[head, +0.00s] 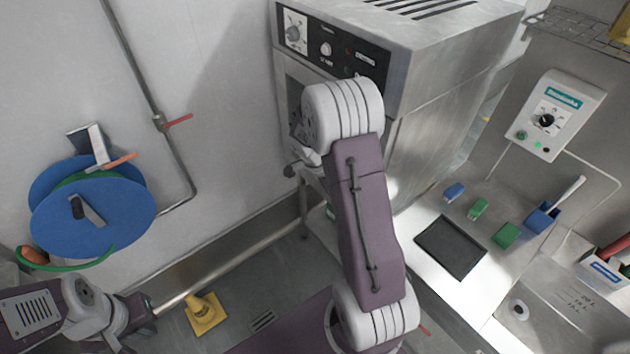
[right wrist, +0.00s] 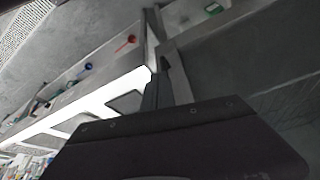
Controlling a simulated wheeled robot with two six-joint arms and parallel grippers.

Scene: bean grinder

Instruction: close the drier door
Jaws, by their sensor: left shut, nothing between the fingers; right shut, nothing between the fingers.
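The drier (head: 445,95) is a large steel box with a black control panel (head: 332,48) on its front. The drier door (head: 293,92), with a dark window, is below that panel, mostly hidden behind my right arm; I cannot tell how far it stands open. My right arm reaches up to the door side, and its gripper is hidden in the head view. The right wrist view shows my right gripper (right wrist: 160,65) with its dark fingers together and empty, near a grey edge. My left gripper (head: 140,308) is shut and empty at lower left, away from the drier.
A blue hose reel (head: 92,212) hangs on the left wall, near a pipe with a red lever (head: 178,120). A yellow cone (head: 205,313) stands on the floor. A counter right of the drier holds a black mat (head: 450,247), brushes and a blue holder (head: 541,217).

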